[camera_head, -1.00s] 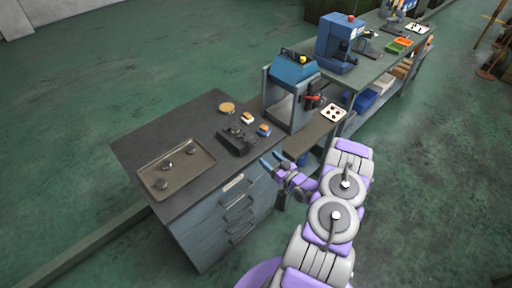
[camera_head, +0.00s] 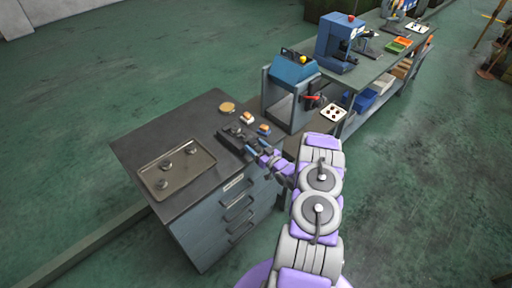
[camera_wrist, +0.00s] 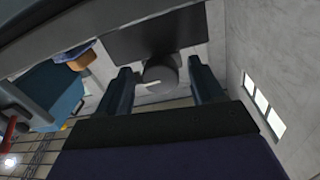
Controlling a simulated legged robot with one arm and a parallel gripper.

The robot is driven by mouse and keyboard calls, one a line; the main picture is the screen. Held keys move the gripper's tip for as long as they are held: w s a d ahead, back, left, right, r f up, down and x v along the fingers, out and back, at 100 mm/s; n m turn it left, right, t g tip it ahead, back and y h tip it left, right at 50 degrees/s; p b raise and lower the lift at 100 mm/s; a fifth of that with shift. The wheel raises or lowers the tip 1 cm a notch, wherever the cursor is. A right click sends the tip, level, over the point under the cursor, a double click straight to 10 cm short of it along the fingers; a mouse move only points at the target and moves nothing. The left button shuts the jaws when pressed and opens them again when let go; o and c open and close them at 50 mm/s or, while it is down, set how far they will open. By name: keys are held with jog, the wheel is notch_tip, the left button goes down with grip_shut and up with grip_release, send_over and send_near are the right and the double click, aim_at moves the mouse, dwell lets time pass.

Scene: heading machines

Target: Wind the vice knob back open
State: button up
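The dark vice (camera_head: 234,136) sits on the grey cabinet top (camera_head: 150,137), near its right edge. My gripper (camera_head: 253,147) is at the vice's right end, level with it. In the wrist view, the round grey vice knob (camera_wrist: 161,74) lies between the two fingers of my gripper (camera_wrist: 160,84), in front of the dark vice body (camera_wrist: 155,32). The fingers are apart, with a visible gap on each side of the knob. In the head view my gripper and arm hide the knob.
A tray (camera_head: 205,153) with several small parts lies at the cabinet's left. Two small blocks (camera_head: 247,117) and a round disc (camera_head: 227,107) lie behind the vice. A blue machine (camera_head: 293,68) with a red lever (camera_head: 313,98) stands to the right, beyond my arm.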

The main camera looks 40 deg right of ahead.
jog(key=c, duration=0.9)
jog(key=shift+c, duration=0.2)
jog(key=shift+n, duration=0.4)
jog(key=n+b, duration=0.2)
jog(key=n, duration=0.1)
jog(key=shift+d+f+n, duration=0.1)
jog(key=shift+d+n, duration=0.05)
jog(key=shift+n, duration=0.25)
jog(key=n+b, duration=0.2)
jog(key=n, duration=0.2)
jog(key=shift+n+t, duration=0.3)
jog(key=shift+n, duration=0.1)
jog(key=n+b, duration=0.5)
jog(key=shift+f+n+y, duration=0.15)
jog(key=shift+n+y, duration=0.15)
jog(key=n+b, duration=0.3)
jog(key=shift+b, duration=0.35)
jog(key=shift+n, duration=0.3)
